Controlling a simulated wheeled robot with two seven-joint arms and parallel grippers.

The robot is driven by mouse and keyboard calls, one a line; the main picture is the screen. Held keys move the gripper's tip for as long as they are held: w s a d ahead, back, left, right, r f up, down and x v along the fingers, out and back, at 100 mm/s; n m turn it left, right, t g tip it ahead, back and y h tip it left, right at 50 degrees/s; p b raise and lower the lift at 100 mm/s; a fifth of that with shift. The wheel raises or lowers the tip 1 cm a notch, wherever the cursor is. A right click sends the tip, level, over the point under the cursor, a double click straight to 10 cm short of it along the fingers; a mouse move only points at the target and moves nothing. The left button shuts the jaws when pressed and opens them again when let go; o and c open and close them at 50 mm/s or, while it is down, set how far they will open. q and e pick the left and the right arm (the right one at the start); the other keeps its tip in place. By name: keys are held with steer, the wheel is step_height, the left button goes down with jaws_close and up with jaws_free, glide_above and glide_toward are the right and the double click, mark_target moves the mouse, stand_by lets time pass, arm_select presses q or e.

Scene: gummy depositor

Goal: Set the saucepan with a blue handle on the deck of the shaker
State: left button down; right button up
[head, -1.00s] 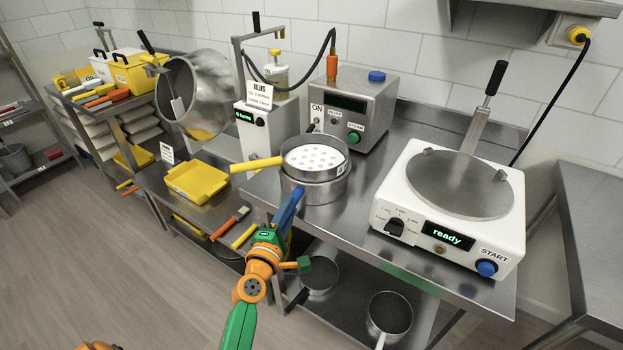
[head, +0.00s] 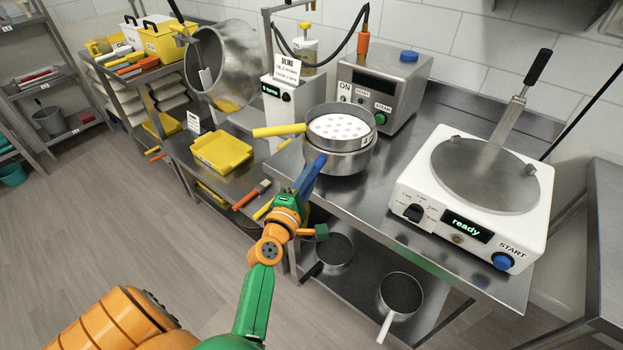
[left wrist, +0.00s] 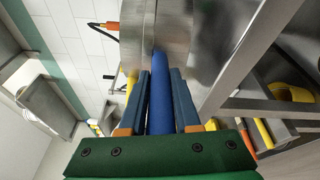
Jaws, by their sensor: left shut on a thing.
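The saucepan (head: 345,164) is a steel pan with a blue handle (head: 313,170), at the front-left part of the steel counter. My left gripper (head: 304,183) is shut on the blue handle, which runs between its two fingers in the left wrist view (left wrist: 161,95). A yellow-handled pan (head: 368,133) with a white dotted disc inside shows directly above the saucepan; I cannot tell whether it rests on it. The white shaker (head: 416,184) stands to the right, its round steel deck (head: 465,187) empty of pans. Its display reads "ready". My right gripper is out of view.
A steel control box (head: 385,90) and a white dispenser (head: 290,105) stand behind the pans. A long black-gripped lever (head: 520,95) rises over the deck. Bare counter (head: 390,205) lies between saucepan and shaker. Other pans (head: 400,294) sit on the lower shelf.

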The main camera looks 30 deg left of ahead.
arm_select(q)
steer(key=s+r, duration=0.1)
steer(key=s+r+p, duration=0.1)
steer(key=r, duration=0.1)
steer(key=s+r+p, duration=0.1)
steer(key=s+r, duration=0.1)
steer(key=shift+a+r, duration=0.1)
steer(key=shift+a, duration=0.3)
steer(key=s+a+r, duration=0.2)
steer(key=s+r, duration=0.2)
steer(key=s, duration=0.5)
steer(key=shift+s+r+b, duration=0.15)
steer(key=shift+s+b, duration=0.1)
steer(key=shift+b, duration=0.1)
steer(key=c, duration=1.2)
jaws_free()
jaws_close()
